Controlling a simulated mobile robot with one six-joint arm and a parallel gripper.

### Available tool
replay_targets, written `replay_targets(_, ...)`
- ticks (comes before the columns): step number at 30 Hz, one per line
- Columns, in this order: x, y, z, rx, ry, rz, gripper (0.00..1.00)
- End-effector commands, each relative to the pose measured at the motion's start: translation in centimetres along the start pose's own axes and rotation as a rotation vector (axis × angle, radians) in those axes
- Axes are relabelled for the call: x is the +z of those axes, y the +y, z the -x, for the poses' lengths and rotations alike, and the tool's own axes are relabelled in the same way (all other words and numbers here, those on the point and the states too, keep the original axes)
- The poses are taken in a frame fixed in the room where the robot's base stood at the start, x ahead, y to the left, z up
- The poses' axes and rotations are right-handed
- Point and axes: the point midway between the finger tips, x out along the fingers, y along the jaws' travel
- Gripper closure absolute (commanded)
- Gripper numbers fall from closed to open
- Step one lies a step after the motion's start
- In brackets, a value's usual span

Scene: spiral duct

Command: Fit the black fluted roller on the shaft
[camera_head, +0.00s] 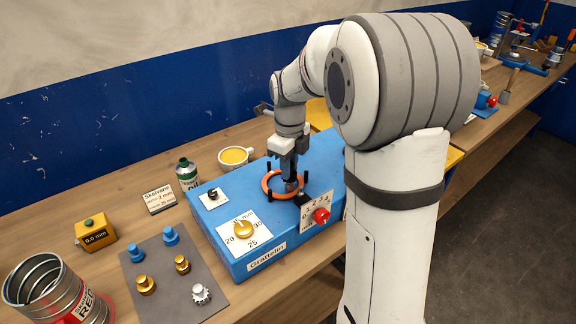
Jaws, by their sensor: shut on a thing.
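My gripper (288,174) points down over the blue machine (240,195), inside or just above an orange ring (267,186) on its top. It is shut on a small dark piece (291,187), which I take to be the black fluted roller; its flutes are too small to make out. The shaft cannot be told apart, as the gripper and piece cover that spot. A black block (303,199) sits just in front of the ring. I cannot tell whether the roller touches the shaft.
The machine carries a dial plate (243,231) with a yellow knob and a red knob (321,215). A grey mat (170,270) holds blue, brass and silver rollers. A bottle (187,174), yellow-filled cup (236,157), yellow gauge (95,233) and duct (55,290) stand around.

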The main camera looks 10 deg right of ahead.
Motion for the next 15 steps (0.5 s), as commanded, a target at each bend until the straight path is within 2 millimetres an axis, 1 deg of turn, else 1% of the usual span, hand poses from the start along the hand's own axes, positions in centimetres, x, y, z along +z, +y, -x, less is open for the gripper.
replay_targets(6, 0.01, 0.01, -0.53, 0.000, 0.000, 0.000, 1.00)
replay_targets(15, 0.02, 0.02, -0.50, 0.000, 0.000, 0.001, 1.00)
